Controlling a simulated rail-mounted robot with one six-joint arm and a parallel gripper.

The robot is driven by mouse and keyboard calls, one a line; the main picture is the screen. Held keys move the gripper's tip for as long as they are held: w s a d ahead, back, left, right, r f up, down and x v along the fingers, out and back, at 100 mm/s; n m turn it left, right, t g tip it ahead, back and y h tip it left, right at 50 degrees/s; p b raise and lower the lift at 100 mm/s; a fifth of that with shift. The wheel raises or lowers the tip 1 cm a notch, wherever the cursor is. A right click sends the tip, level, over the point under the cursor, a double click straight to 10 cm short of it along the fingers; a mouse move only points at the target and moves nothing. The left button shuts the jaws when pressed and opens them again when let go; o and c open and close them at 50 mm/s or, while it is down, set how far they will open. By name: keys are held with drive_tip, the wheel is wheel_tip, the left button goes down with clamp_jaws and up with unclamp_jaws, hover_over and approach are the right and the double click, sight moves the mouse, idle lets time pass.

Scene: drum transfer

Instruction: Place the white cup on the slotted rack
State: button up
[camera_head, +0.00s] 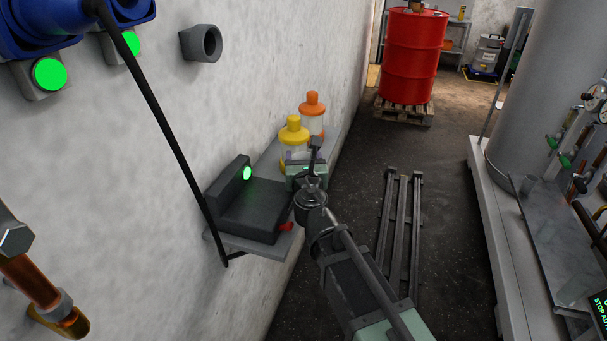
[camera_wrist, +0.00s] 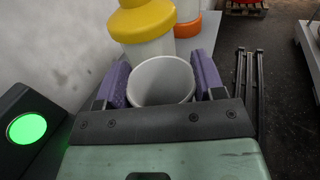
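In the wrist view the white cup (camera_wrist: 162,80) has its open mouth toward the camera. It sits between the two purple finger pads of my gripper (camera_wrist: 161,72), and the pads appear to press on both its sides. In the head view my gripper (camera_head: 306,172) is over the wall shelf, by the jars, and its own body hides the cup. I cannot tell whether the cup touches the shelf.
A yellow-lidded jar (camera_head: 294,131) and an orange-lidded jar (camera_head: 312,108) stand close beyond my gripper on the grey shelf (camera_head: 263,243). A black device (camera_head: 245,205) with a green light stands left of it. The wall bounds the left side; a red drum (camera_head: 413,55) stands far back.

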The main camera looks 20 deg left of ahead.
drive_tip(key=shift+c, duration=1.1)
drive_tip(key=shift+r, duration=0.1)
wheel_tip(320, 180, up, 20)
drive_tip(key=p, duration=2)
